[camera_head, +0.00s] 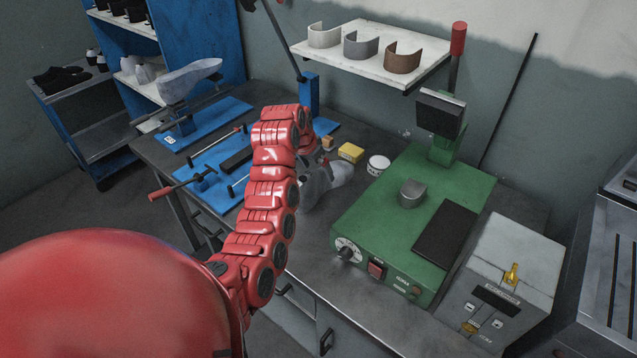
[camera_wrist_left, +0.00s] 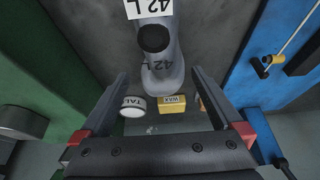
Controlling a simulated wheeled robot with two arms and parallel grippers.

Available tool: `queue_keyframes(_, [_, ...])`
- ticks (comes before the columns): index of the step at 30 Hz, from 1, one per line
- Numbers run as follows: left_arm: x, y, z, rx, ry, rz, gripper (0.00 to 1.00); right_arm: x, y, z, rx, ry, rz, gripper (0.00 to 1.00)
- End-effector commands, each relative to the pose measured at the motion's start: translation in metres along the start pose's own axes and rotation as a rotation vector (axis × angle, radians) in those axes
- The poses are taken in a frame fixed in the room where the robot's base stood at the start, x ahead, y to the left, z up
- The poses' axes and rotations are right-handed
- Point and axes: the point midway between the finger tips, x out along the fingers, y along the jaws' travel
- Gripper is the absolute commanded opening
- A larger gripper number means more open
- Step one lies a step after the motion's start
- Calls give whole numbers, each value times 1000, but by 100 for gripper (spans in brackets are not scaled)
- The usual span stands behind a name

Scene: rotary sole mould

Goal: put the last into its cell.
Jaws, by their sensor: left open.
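The grey last (camera_head: 325,183) lies on the dark bench beside the green machine, partly hidden by my left arm. In the head view my red left arm hides most of this gripper. A blue-sided rack (camera_head: 203,40) at the back left has white shelves holding shoes and pale lasts; I cannot tell which cell belongs to this last.
A yellow wax block (camera_head: 351,152) and a white tub (camera_head: 378,165) stand behind the last. The green machine (camera_head: 440,185) is to its right, blue fixtures (camera_head: 207,175) to its left. Another grey last (camera_head: 190,78) sits on a blue stand. A wall shelf (camera_head: 370,62) overhangs the back.

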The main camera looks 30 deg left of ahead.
Motion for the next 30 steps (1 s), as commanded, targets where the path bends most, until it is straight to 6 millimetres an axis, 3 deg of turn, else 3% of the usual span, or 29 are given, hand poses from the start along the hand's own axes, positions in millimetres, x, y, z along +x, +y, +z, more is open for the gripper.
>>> queue_keyframes(5, [9, -3, 3, -3, 0, -1, 100, 9, 0, -2, 0, 0, 0, 50])
queue_keyframes(9, [30, -6, 11, -2, -4, 2, 100, 22, 1, -4, 0, 0, 0, 50])
queue_keyframes(15, [49, -7, 11, 1, -1, -1, 100, 25, 1, -4, 0, -1, 0, 50])
queue_keyframes(25, [55, -7, 11, 0, 2, -3, 100, 25, 1, -4, 0, -1, 0, 50])
queue_keyframes(30, [55, -7, 11, 0, 1, -3, 71, 25, 1, -4, 0, -1, 0, 50])
